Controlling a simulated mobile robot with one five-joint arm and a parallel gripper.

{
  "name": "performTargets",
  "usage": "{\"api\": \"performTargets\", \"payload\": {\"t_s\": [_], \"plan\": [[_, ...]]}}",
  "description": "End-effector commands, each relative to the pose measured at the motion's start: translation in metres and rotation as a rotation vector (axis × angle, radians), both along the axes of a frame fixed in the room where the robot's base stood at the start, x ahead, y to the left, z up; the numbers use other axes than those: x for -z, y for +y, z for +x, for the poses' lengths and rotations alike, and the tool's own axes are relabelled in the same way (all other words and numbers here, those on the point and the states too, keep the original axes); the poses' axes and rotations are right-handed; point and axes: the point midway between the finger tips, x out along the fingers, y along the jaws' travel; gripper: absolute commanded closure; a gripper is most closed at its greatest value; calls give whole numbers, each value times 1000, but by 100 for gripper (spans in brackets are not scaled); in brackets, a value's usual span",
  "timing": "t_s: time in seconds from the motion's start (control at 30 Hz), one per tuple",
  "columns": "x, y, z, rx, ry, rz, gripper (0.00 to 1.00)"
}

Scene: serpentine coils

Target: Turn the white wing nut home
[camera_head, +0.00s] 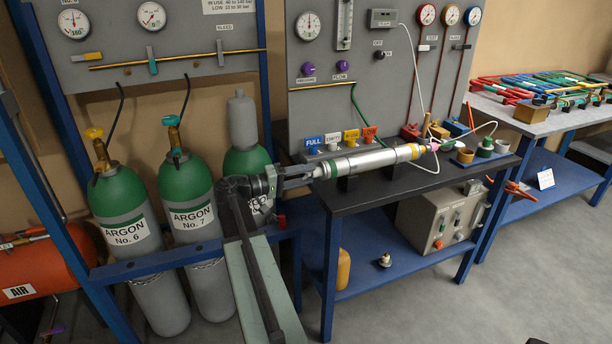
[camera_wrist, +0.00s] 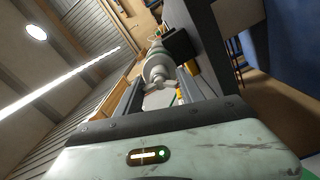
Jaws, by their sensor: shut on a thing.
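A long silver cylinder (camera_head: 372,160) with a green band near its left end and a yellow band toward its right end lies level above the dark bench top. My gripper (camera_head: 308,175) reaches it from the left and meets its left end. In the wrist view, my gripper (camera_wrist: 162,84) has its two fingers on either side of the white wing nut (camera_wrist: 157,82) at the near end of the cylinder. The jaws are shut on the wing nut. In the head view the fingers mostly hide the nut. How far it is screwed in cannot be told.
The dark bench (camera_head: 400,185) carries colored label tags (camera_head: 352,136) behind the cylinder and small fittings (camera_head: 485,147) at its right. A gauge panel (camera_head: 360,60) stands behind. Green argon bottles (camera_head: 187,185) stand at the left, close to my arm.

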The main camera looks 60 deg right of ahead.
Motion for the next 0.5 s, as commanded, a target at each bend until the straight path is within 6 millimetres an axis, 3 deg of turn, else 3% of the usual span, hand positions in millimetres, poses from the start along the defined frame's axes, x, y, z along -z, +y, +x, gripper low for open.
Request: {"api": "performTargets", "payload": {"t_s": [0.5], "plan": [[1,1,0,3,-239,-171,95]]}}
